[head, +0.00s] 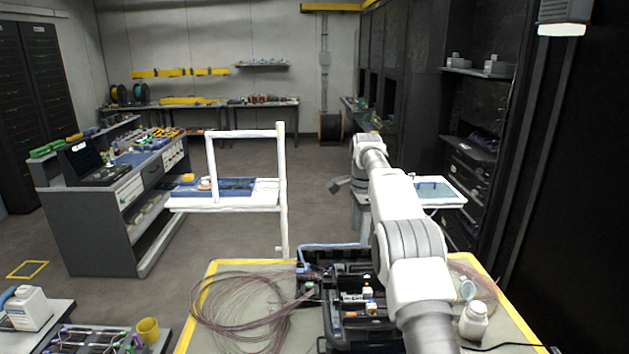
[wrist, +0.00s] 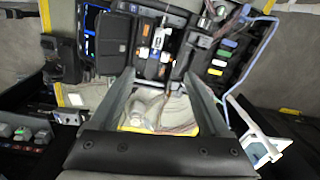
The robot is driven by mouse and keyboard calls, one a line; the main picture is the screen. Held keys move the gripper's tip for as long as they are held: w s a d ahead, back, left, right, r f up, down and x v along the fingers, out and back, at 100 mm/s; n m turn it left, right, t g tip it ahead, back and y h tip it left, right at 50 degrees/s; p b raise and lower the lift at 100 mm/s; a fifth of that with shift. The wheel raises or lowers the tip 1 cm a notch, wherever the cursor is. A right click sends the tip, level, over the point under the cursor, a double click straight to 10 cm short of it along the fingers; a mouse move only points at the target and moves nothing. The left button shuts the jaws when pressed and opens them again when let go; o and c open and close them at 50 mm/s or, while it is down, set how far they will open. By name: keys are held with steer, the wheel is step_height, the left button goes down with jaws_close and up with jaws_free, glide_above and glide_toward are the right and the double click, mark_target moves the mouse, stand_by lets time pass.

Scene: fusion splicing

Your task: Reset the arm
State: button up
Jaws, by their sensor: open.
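My arm (head: 405,240) reaches forward from the lower right, over the yellow-edged work table (head: 226,266). Its far end bends down beyond the table, and my gripper (head: 341,185) shows there as a small dark shape. In the wrist view my gripper (wrist: 160,84) has its two fingers wide apart. I see no object held between them. Behind the gap are a pale surface and part of the black splicing case. The fingertips are too small to make out in the head view.
The open black case (head: 335,322) sits on the table, with coiled fibre (head: 240,308) to its left and a white bottle (head: 473,321) to its right. A white-framed stand (head: 282,190) rises beyond the table. A grey workbench (head: 92,235) stands left. Open floor lies between.

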steer(key=s+r+n+t+b, duration=0.1)
steer(key=s+r+n+t, duration=0.2)
steer(key=s+r+n, duration=1.05)
steer(key=s+f+n+t, duration=0.1)
steer(key=s+f, duration=0.2)
steer(key=s, duration=1.3)
steer(key=s+f+n+t+b, duration=0.1)
steer(key=s+f, duration=0.2)
steer(key=s, duration=1.3)
steer(key=shift+a+n, duration=0.2)
steer(key=shift+n, duration=0.15)
steer(key=shift+s, duration=0.1)
